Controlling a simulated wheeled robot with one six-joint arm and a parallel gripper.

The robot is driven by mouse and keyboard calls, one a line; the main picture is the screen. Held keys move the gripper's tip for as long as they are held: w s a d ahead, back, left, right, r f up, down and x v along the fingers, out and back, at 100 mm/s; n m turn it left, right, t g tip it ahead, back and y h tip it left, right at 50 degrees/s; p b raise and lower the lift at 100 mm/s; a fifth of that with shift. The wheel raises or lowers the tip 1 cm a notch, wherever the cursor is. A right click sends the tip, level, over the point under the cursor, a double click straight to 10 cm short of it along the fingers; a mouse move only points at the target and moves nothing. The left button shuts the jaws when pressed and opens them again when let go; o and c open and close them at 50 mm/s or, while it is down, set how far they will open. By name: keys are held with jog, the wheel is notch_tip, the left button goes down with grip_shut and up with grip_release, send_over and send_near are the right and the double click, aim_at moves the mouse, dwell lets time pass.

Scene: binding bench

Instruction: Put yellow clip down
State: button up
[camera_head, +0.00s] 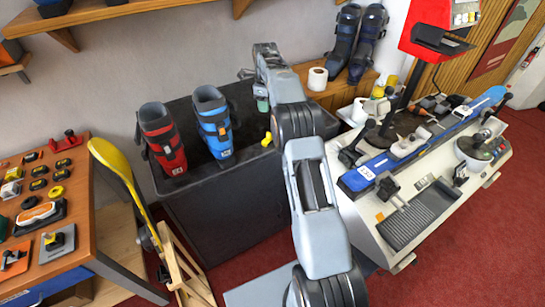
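A small yellow clip (266,139) shows at the dark grey bench (225,205), near the right part of its top and just left of my arm's elbow. It is too small to tell whether it rests on the bench top or is held. My arm reaches up from the bottom of the picture, over the right end of the bench. My gripper (262,104) seems to be at the far end of the arm, above the bench and a little behind the clip. Its fingers are too small and partly hidden to read.
A red boot (163,140) and a blue boot (213,122) stand on the bench's left half. A white workbench (440,235) with a blue ski (415,145) is at right.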

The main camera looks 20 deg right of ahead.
jog(key=s+a+r+n+t, duration=0.1)
jog(key=s+a+r+n, duration=0.35)
jog(key=s+n, duration=0.35)
jog(key=s+a+r+n+t, duration=0.1)
jog(key=s+a+r+n, duration=0.4)
jog(key=s, duration=0.4)
jog(key=s+a+f+n+t, duration=0.1)
jog(key=s+f+n, duration=0.1)
jog(key=s+n, duration=0.5)
jog(key=s+a+f+n+t, duration=0.1)
jog(key=s+a+f+n, duration=0.1)
jog(key=s+n, duration=0.4)
jog(key=s+f, duration=0.1)
jog(key=s, duration=0.4)
jog(key=shift+s+a+f+n, duration=0.15)
jog(key=shift+a+f+n, duration=0.05)
jog(key=shift+f+n, duration=0.2)
jog(key=shift+s+a, duration=0.1)
